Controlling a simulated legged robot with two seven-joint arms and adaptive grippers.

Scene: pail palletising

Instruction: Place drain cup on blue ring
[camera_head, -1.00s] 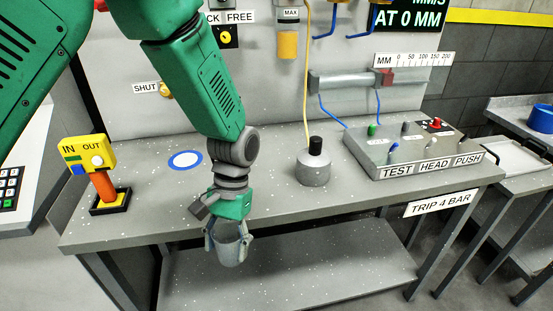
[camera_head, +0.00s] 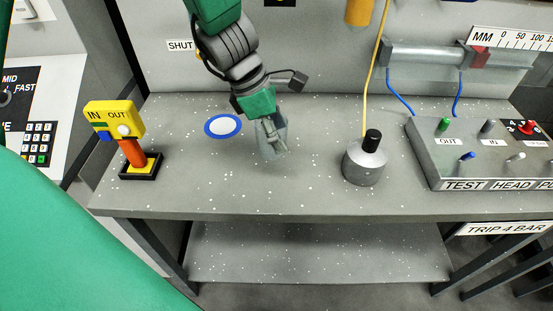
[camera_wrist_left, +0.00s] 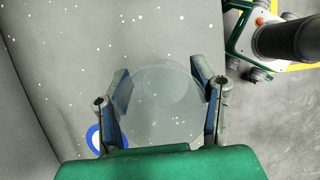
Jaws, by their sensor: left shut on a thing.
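The drain cup (camera_wrist_left: 160,92) is a clear, see-through cup between the fingers of my left gripper (camera_wrist_left: 162,92) in the left wrist view. In the head view my left gripper (camera_head: 270,138) is shut on the cup (camera_head: 277,150), which is partly hidden by the fingers and hangs over the bench. The blue ring (camera_head: 223,125), with a white middle, lies flat on the bench just left of the gripper. Part of the ring (camera_wrist_left: 93,140) shows at the lower left in the wrist view. My right gripper is not in view.
A yellow and orange IN/OUT handset (camera_head: 128,140) stands left of the ring. A grey cylinder with a black knob (camera_head: 364,164) stands right of the cup. The TEST HEAD PUSH box (camera_head: 480,160) is farther right. The bench (camera_head: 260,195) is clear in front.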

